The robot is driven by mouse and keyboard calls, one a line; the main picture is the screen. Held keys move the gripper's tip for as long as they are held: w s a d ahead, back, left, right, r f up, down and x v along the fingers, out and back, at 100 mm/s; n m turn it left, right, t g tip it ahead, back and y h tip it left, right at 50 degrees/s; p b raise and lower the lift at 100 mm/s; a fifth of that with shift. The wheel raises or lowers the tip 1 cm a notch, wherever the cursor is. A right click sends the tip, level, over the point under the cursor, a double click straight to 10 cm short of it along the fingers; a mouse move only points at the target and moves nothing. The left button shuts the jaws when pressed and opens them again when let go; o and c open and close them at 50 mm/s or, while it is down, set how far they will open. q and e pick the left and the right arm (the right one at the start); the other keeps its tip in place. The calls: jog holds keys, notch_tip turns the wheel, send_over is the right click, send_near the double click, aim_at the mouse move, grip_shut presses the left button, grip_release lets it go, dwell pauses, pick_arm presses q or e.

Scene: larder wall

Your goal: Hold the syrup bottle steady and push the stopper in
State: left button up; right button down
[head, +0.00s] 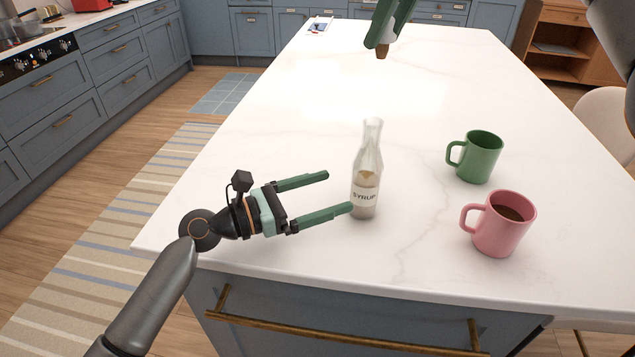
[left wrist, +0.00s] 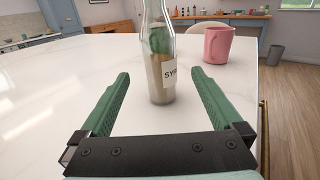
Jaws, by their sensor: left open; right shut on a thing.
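The clear glass syrup bottle (head: 367,172), labelled SYRUP, stands upright on the white worktop, its mouth uncovered. It also shows in the left wrist view (left wrist: 160,75), between the two finger lines. My left gripper (head: 338,192) is open, its green fingers pointing at the bottle from the left. The fingertips are close to the bottle's lower body; I see no grip on it. My right gripper (head: 382,44) is at the top of the head view, well above the worktop and beyond the bottle. It is shut on the brown stopper (head: 382,53), of which only the lower end shows.
A green mug (head: 480,158) and a pink mug (head: 503,226) with dark liquid stand right of the bottle. The pink mug also shows in the left wrist view (left wrist: 218,45). The worktop (head: 260,110) is clear left of and behind the bottle. Its front edge is near.

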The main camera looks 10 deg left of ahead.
aim_at(378, 177)
pick_arm(q)
jog(key=x, duration=1.1)
grip_shut()
dwell(0.6)
pick_arm(e)
jog(key=shift+f, duration=1.6)
